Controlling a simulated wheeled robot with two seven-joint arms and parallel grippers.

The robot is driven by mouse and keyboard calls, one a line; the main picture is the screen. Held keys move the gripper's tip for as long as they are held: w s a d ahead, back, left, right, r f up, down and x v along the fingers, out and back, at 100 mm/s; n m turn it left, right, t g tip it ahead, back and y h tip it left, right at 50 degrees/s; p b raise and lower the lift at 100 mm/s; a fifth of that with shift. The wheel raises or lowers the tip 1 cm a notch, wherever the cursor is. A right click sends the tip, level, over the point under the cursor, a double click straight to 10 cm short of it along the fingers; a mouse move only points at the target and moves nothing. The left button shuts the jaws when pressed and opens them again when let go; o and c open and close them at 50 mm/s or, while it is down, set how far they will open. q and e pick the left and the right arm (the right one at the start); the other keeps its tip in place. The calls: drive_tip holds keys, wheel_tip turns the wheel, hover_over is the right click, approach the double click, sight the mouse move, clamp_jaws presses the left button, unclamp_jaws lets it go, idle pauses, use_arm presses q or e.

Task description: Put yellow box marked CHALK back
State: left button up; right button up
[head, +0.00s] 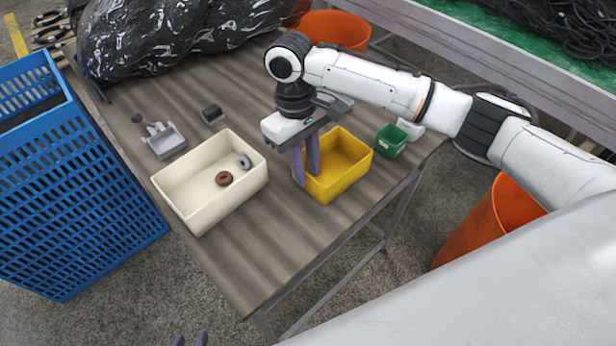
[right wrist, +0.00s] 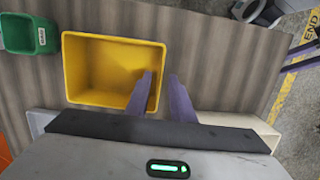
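The yellow box (head: 352,160) stands upright on the brown table, open at the top and seemingly empty; no CHALK marking is readable. It also shows in the right wrist view (right wrist: 100,75). My right gripper (head: 306,178) points down at the box's left wall. In the right wrist view its purple fingers (right wrist: 162,78) are apart, one over the inside of the box and one outside, with the wall between them. I cannot tell whether they touch it. My left gripper (head: 191,339) shows only two separated fingertips at the bottom edge of the head view.
A cream tray (head: 179,216) holding a brown ring and a grey ring stands left of the yellow box. A small green bin (head: 390,141) stands close on its right. A blue crate (head: 75,185) stands left of the table. The front of the table is clear.

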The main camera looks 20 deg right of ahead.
drive_tip(key=r, duration=0.5)
drive_tip(key=w+r, duration=0.1)
drive_tip(key=r, duration=0.2)
drive_tip(key=shift+a, duration=0.25)
